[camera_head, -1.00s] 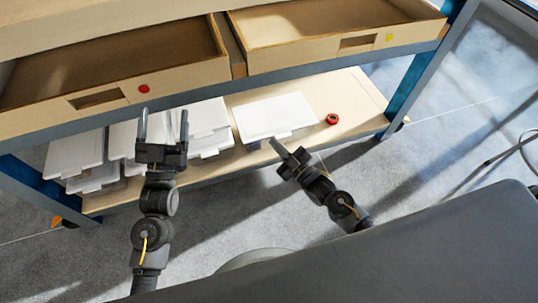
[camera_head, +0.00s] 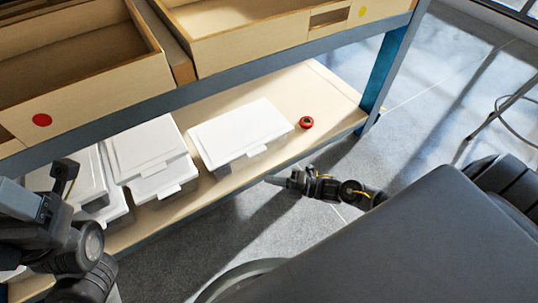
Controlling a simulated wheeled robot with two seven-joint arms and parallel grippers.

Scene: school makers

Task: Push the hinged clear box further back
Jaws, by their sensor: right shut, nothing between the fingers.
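A box with a white lid (camera_head: 238,132) and a small front latch tab sits alone on the lower shelf.
Several white-lidded boxes (camera_head: 150,150) stand stacked at the left of the wooden shelf (camera_head: 320,95). A small red ring-shaped roll (camera_head: 306,122) lies right of the lone box. Open wooden drawers (camera_head: 260,30) overhang the shelf. A blue post (camera_head: 388,65) stands at the right end.

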